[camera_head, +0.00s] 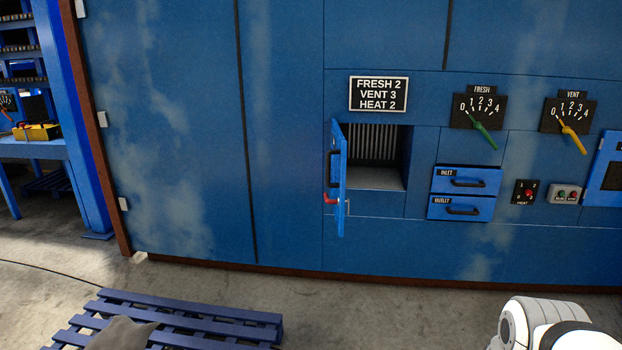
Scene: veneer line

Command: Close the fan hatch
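The fan hatch (341,180) is a blue door on the front of the blue machine. It stands wide open, swung out on the left side of a square opening. It has a dark handle and a red latch lever (331,200) near its lower end. The opening (376,178) shows a grey floor and a finned grille at the back. A white rounded part of my arm (540,322) shows at the bottom right, well away from the hatch. My gripper is not in view.
Right of the opening are the INLET drawer (466,181), the OUTLET drawer (461,208), and the FRESH (480,112) and VENT (568,116) dials. A sign (378,94) hangs above. A blue pallet (228,312) lies at the lower left. Concrete floor before the hatch is clear.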

